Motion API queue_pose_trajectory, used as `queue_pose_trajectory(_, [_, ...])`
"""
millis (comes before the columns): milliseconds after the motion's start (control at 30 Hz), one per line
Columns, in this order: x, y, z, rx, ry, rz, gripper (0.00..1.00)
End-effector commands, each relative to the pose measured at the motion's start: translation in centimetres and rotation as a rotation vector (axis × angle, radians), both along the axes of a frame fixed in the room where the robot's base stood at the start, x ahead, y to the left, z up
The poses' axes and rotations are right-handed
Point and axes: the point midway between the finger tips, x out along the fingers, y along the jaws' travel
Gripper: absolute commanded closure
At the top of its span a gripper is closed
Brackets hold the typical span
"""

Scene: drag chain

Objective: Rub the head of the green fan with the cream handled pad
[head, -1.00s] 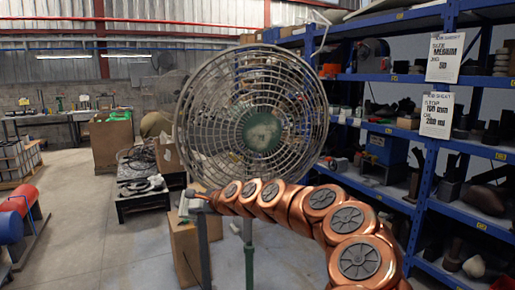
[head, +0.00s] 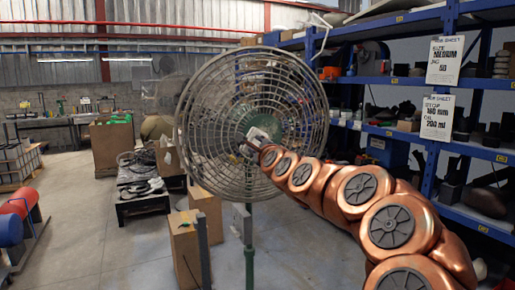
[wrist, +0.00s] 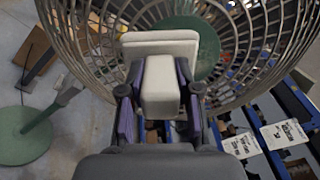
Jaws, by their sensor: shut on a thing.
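The green fan (head: 215,120) stands upright in the middle of the head view, with a round wire cage and a green pole (head: 249,245). Its green hub (wrist: 207,45) shows behind the pad in the wrist view. My gripper (wrist: 160,92) is shut on the handle of the cream pad (wrist: 160,42). My gripper (head: 249,147) is partly hidden by my arm. I cannot tell whether the pad touches the cage.
Blue shelving (head: 432,165) with parts and paper sheets stands close on the right. A cardboard box (head: 184,250) and a dark post (head: 203,250) stand left of the pole. A black table (head: 140,190) is farther left. The floor at left centre is clear.

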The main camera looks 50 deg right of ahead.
Motion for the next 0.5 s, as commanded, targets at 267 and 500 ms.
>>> queue_pose_trajectory(267, [2.4,-1.2,0.0,0.000,0.002,0.002,0.95])
queue_pose_trajectory(500, [3.8,-2.0,0.0,0.000,0.000,0.001,0.95])
